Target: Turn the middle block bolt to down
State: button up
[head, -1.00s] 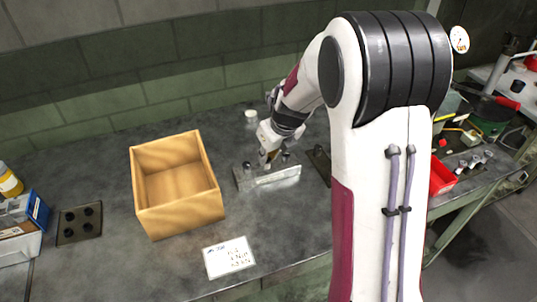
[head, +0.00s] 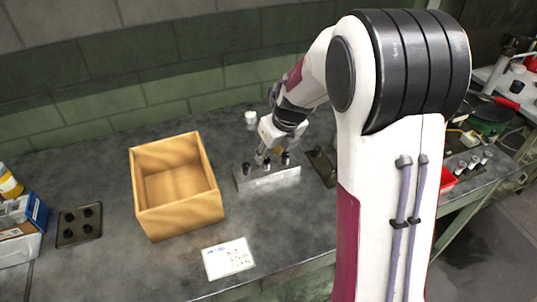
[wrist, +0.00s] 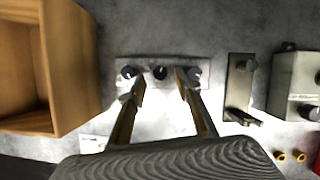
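A grey metal block (head: 268,183) sits on the bench right of the wooden box, and it also shows in the wrist view (wrist: 150,62). Three dark bolts stand in a row in it. The middle block bolt (wrist: 160,73) shows between my fingers in the wrist view, and its dark top also shows in the head view (head: 266,165). The left bolt (wrist: 127,72) and right bolt (wrist: 195,73) lie just outside the fingertips. My gripper (wrist: 160,77) is open, with a gap on both sides of the middle bolt. The fingertips' height above the block is unclear.
An open wooden box (head: 178,215) stands left of the block. A dark plate (wrist: 240,85) lies to the right, near a grey box-shaped part (wrist: 292,85). A written card (head: 229,258) lies in front. A dark plate with holes (head: 80,224) is at far left.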

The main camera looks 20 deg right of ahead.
jog(key=shift+v, duration=2.7)
jog(key=shift+a, duration=0.1)
